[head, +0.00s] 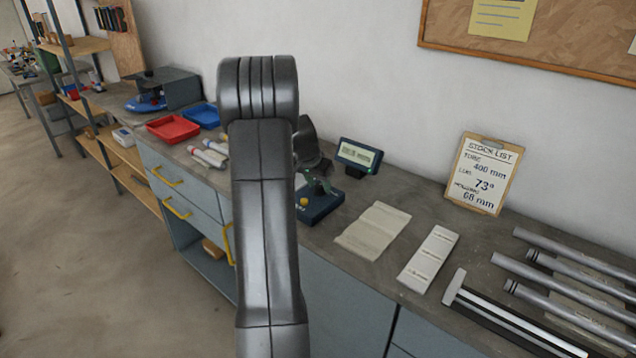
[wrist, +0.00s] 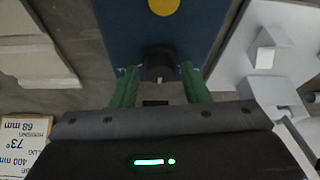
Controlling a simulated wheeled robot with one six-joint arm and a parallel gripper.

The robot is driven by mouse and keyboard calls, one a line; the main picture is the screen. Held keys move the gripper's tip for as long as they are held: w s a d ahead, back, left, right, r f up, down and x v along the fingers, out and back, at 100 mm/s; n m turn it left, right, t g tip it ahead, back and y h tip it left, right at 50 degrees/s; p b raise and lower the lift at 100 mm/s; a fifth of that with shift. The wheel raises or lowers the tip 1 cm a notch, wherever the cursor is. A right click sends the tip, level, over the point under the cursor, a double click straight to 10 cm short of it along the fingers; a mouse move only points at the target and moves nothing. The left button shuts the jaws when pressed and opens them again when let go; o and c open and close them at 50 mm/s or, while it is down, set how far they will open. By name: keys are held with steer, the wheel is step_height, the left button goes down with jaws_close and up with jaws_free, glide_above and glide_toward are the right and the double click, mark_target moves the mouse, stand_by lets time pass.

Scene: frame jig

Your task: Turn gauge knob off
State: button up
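The gauge is likely the small blue box (head: 322,208) on the bench in the head view; its blue face (wrist: 205,25) fills the top middle of the wrist view. A dark knob (wrist: 158,62) stands on it, with a round yellow part (wrist: 163,6) beyond. My gripper (wrist: 160,70) has green fingers, one on each side of the knob, with a small gap showing on both sides. It looks open. In the head view my gripper (head: 318,184) is just above the blue box, and my arm hides part of the area. The knob cannot be made out there.
A display unit (head: 358,155) with a lit screen stands behind the box. A beige cloth (head: 373,229), a white strip (head: 428,259) and metal tubes (head: 560,268) lie to the right. A stock list clipboard (head: 484,173) leans on the wall. Red (head: 172,128) and blue (head: 203,115) trays sit left.

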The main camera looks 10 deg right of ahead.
steer(key=c, duration=0.7)
steer(key=shift+o, duration=0.2)
steer(key=shift+n, duration=0.5)
steer(key=n, duration=0.2)
steer(key=n+y, duration=0.1)
steer(key=n+t+y, duration=0.1)
steer(key=n, duration=0.1)
steer(key=shift+s+d+n, duration=0.1)
steer(key=shift+d+n, duration=0.2)
steer(key=n+y+b, duration=0.1)
steer(key=n+y, duration=0.1)
steer(key=n, duration=0.3)
steer(key=shift+d, duration=0.15)
steer(key=shift+n, duration=0.3)
steer(key=o, duration=1)
steer(key=shift+c, duration=0.2)
steer(key=shift+r, duration=0.1)
